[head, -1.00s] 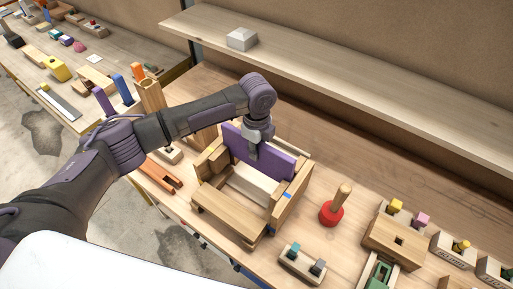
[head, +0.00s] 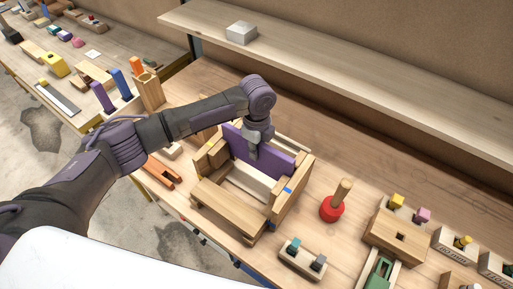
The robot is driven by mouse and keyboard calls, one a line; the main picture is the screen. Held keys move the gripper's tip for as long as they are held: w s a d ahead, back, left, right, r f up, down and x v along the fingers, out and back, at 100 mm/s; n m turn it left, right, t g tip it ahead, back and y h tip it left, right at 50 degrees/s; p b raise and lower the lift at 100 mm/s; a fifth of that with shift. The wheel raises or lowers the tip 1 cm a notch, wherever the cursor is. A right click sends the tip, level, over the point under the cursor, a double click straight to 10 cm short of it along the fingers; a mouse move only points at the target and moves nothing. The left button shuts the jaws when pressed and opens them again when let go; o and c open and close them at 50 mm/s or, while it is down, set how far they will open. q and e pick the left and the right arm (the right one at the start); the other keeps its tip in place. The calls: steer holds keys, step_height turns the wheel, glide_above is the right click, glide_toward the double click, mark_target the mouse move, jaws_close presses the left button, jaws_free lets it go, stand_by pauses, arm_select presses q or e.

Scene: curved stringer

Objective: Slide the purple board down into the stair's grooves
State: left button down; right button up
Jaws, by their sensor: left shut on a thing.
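The purple board (head: 278,162) stands on edge across the wooden stair (head: 225,205), between its two side pieces. My left gripper (head: 253,153) is shut on the purple board at its face, with the arm reaching in from the left. The right side piece (head: 291,190) carries a blue mark. The left side piece is partly behind my arm and gripper. The grooves are too small or hidden to tell whether the board's ends sit inside them. My right gripper does not show.
A red-based plunger-like tool (head: 332,209) stands right of the stair. A small block with pegs (head: 302,260) lies in front. More wooden fixtures (head: 395,238) fill the right. A raised shelf (head: 350,80) with a pale box (head: 241,33) runs behind.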

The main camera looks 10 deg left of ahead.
mark_target(256, 163)
arm_select(q)
steer(key=shift+f+b, duration=1.65)
steer(key=shift+f, duration=1.7)
steer(key=c, duration=1)
jaws_free()
step_height(256, 163, up, 12)
steer(key=shift+s+f, duration=0.1)
